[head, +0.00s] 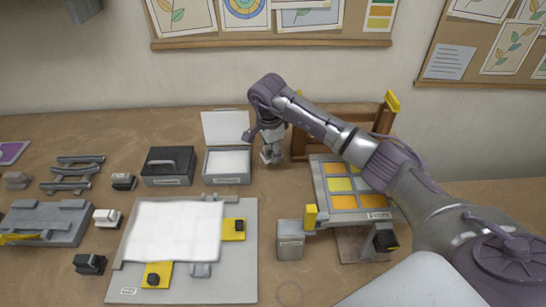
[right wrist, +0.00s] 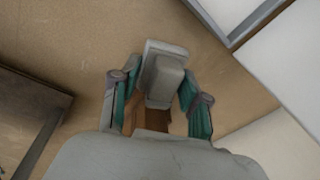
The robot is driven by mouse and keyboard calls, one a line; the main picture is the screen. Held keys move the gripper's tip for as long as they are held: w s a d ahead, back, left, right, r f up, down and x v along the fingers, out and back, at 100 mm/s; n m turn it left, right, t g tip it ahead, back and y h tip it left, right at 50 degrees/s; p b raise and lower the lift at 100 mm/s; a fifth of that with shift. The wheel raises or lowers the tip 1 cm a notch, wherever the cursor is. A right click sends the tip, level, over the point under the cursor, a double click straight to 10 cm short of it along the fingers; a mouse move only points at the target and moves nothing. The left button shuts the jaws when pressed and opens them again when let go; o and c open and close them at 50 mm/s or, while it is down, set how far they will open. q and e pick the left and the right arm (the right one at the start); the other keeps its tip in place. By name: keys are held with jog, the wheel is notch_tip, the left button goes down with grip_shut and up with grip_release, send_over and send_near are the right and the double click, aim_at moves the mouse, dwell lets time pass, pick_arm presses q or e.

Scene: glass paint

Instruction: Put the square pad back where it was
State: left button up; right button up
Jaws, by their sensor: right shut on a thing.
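My right gripper (head: 270,148) hangs over the back of the table, just right of the open white-lined box. In the right wrist view its two teal-lined fingers (right wrist: 158,88) are on either side of a light grey pad with a blocky grip (right wrist: 163,75). The pad shows small and pale under the gripper in the head view (head: 271,158). Its underside is hidden, and I cannot tell whether it touches the table. My left gripper is not in view.
The open box (head: 227,181) stands left of the gripper. A wooden stand (head: 300,143) and a framed colored panel (head: 318,190) are to its right. Several small gripped blocks, including a white one (head: 107,217), lie left. A grey board (head: 240,285) carries a white sheet (head: 172,230).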

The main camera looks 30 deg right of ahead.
aim_at(273, 167)
notch_tip(273, 167, down, 3)
jog(key=shift+s+p, duration=0.15)
jog(key=shift+p, duration=0.3)
jog(key=shift+d+f, duration=0.1)
jog(key=shift+f, duration=0.55)
jog(key=o, duration=1.1)
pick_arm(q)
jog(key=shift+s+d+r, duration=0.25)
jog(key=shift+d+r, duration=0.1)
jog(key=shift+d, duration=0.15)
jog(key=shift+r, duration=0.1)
pick_arm(e)
jog(key=shift+r, duration=0.15)
